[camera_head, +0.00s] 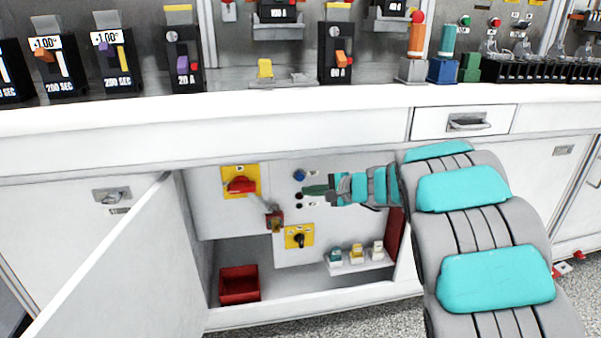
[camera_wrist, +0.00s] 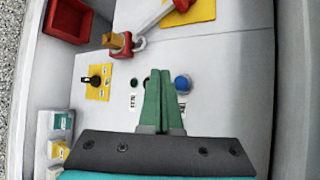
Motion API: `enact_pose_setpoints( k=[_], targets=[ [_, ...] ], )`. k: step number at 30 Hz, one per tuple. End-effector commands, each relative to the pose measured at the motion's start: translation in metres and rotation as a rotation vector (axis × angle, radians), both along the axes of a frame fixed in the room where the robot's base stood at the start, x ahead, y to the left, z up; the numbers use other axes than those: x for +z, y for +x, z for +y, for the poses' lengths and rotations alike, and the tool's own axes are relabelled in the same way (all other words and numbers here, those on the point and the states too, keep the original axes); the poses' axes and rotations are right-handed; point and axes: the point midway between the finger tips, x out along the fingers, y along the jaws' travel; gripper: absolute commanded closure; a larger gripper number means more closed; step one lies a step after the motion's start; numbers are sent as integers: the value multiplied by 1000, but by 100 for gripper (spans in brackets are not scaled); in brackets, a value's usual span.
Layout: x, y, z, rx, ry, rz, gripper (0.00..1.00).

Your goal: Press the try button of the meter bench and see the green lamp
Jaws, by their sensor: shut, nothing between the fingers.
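Inside the open cabinet under the bench, a blue round button (camera_head: 299,175) sits on the grey back panel. It also shows in the wrist view (camera_wrist: 182,83), just right of my fingertips. Below it in the head view is a small dark round fitting (camera_head: 299,206), seen in the wrist view (camera_wrist: 133,82) left of the fingers; no lit green lamp can be made out. My gripper (camera_head: 306,190) has green fingers, shut and empty, pointing at the panel just below the blue button. The fingers (camera_wrist: 158,72) partly hide the panel; contact cannot be told.
A red lever on a yellow plate (camera_head: 240,182), a padlock-like red piece (camera_head: 274,219) and a black knob on yellow (camera_head: 299,236) are nearby. A red bin (camera_head: 239,284) and a shelf with small blocks (camera_head: 357,262) sit below. The open door (camera_head: 120,270) stands left.

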Motion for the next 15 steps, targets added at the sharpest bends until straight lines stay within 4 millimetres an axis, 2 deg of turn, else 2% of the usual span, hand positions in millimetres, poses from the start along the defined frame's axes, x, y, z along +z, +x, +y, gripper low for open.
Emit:
enact_pose_setpoints(
  k=[2, 6, 15],
  targets=[
    [5, 10, 4, 4, 0, -2, 100],
    [1, 25, 9, 3, 1, 0, 100],
    [1, 34, 11, 3, 0, -3, 100]
  ],
)
